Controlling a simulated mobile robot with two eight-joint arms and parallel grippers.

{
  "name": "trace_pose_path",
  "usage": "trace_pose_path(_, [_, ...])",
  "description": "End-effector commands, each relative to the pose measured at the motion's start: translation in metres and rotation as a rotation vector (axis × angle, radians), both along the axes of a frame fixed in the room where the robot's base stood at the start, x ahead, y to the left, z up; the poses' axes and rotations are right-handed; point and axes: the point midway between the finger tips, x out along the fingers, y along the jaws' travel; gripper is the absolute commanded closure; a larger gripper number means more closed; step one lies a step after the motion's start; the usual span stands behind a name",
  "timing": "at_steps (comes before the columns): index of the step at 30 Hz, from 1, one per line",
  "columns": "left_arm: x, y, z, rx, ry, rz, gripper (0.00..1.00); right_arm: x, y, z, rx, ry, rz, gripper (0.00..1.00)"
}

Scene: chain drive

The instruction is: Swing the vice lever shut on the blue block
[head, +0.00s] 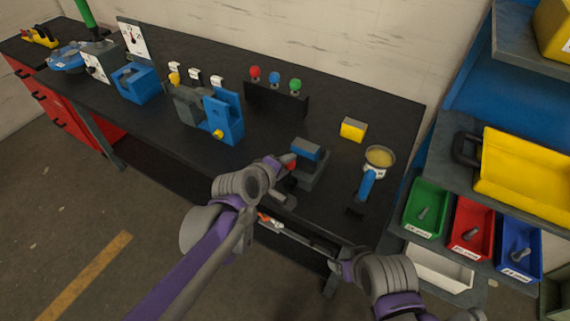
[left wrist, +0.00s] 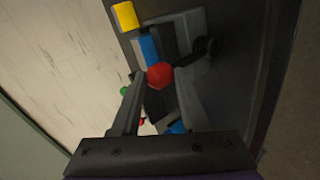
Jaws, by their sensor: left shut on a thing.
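The vice (head: 315,175) is a dark grey body near the front edge of the black bench. The blue block (head: 306,149) sits in its top and also shows in the left wrist view (left wrist: 149,50). The lever's red knob (left wrist: 160,75) lies between the fingertips of my left gripper (left wrist: 158,78). A dark lever rod (left wrist: 190,57) runs from the knob to a round pivot at the vice's side. In the head view my left gripper (head: 282,164) is at the vice's left, shut on the knob.
A yellow block (head: 353,129) and a blue-handled tool with a yellow round top (head: 379,158) stand right of the vice. A blue-and-grey fixture (head: 224,118) and a rack with coloured knobs (head: 276,98) stand behind left. Coloured bins (head: 471,230) are at right.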

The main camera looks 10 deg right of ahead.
Motion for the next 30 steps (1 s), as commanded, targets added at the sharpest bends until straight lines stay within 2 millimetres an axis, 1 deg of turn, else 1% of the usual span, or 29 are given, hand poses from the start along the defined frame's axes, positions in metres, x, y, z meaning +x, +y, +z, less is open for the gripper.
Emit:
trace_pose_path(12, [-0.0001,-0.0016,0.0004,0.004,-0.004,-0.003,1.0,0.0001,0.0,0.0,0.0,0.0,0.0,0.2])
trace_pose_path(13, [-0.0001,-0.0016,0.0004,0.004,-0.004,-0.003,0.52,0.0001,0.0,0.0,0.0,0.0,0.0,0.2])
trace_pose_path(17, [-0.0002,-0.0015,0.0001,0.004,-0.003,-0.003,0.29,0.0,0.0,0.0,0.0,0.0,0.0,0.2])
trace_pose_path(18, [-0.0002,-0.0013,0.0001,0.004,-0.003,-0.002,0.26,0.0,0.0,0.0,0.0,0.0,0.0,0.2])
trace_pose_path(26, [-0.0005,-0.0004,0.0001,0.005,-0.003,-0.001,0.26,0.0001,0.0,0.0,0.0,0.0,0.0,0.2])
trace_pose_path(30, [-0.006,0.0038,0.0048,0.004,-0.002,0.0,0.26,0.0002,0.0,0.0009,0.0,0.0,0.0,0.2])
